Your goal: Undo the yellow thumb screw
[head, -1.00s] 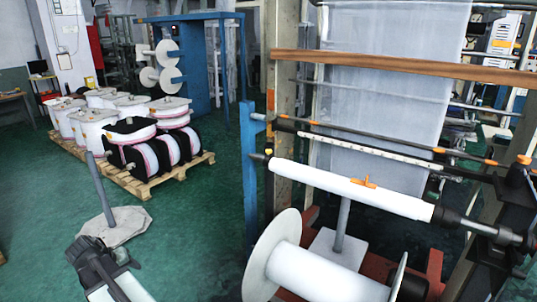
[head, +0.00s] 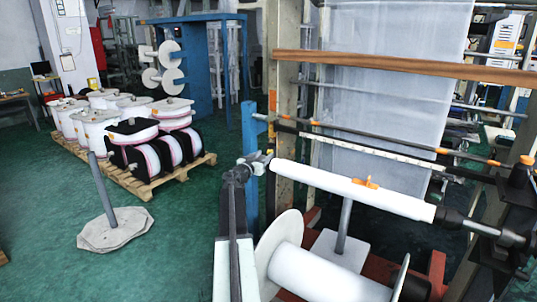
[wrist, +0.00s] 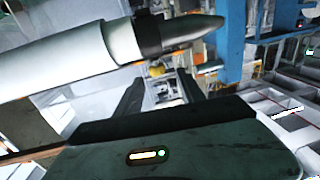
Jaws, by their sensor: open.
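The yellow thumb screw (wrist: 157,70) shows in the wrist view as a small rounded knob just below the dark collar of a shaft end (wrist: 185,33). My gripper (wrist: 160,80) is open, with its two dark fingers spread to either side of the screw. I cannot tell whether they touch it. In the head view my gripper (head: 259,161) is at the left end of the white roll (head: 345,189), beside the blue post. The screw cannot be made out there, next to the gripper.
The blue post (head: 250,190) stands close behind my gripper. A grey pole on a flat base (head: 114,229) stands on open green floor, and a loaded pallet (head: 155,183) is behind.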

